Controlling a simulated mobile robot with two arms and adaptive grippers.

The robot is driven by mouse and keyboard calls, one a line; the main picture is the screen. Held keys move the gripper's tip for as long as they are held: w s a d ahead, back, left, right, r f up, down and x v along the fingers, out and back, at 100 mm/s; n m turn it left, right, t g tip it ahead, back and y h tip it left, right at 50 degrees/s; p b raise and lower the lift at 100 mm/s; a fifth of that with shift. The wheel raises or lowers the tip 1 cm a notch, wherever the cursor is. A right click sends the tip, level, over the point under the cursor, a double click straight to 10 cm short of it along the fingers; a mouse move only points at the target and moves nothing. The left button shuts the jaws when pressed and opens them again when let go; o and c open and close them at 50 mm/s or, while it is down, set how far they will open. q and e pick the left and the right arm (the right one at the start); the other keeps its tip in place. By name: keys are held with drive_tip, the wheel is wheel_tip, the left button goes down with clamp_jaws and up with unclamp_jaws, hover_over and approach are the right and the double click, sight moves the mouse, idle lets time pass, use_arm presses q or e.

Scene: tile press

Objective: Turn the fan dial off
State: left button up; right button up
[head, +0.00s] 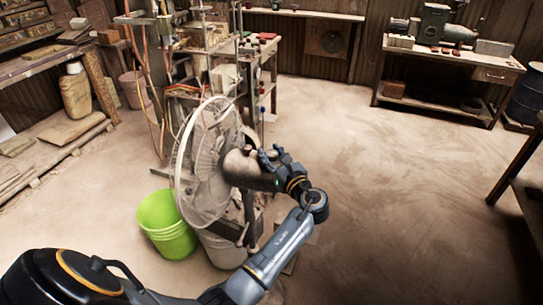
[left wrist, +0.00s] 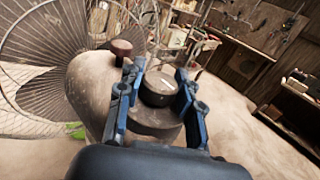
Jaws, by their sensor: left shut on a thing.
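The fan (head: 190,165) stands in the middle of the head view, with a round wire cage and a worn, pale motor housing (left wrist: 92,85). In the left wrist view, the dark round dial (left wrist: 158,88) with a pale mark sits on the back of the housing. A smaller brown knob (left wrist: 121,47) stands up from the housing to its left. My left gripper (head: 268,160) is at the back of the fan. Its fingers (left wrist: 157,100) are on both sides of the dial, shut on it. In the head view the gripper hides the dial. My right gripper is in neither view.
A green bucket (head: 167,225) stands beside the fan's base. A cluttered metal rack (head: 215,50) with hanging cables is behind the fan. A workbench (head: 450,60) with machines stands at the back right. The dusty floor (head: 400,190) on the right is clear.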

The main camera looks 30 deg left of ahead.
use_arm(q)
drive_tip(key=shift+n+g, duration=0.3)
drive_tip(key=shift+g, duration=0.1)
drive_tip(key=o, duration=1.2)
drive_tip(key=v, duration=1.2)
drive_tip(key=shift+f, duration=0.25)
drive_tip(key=shift+w+f, duration=0.1)
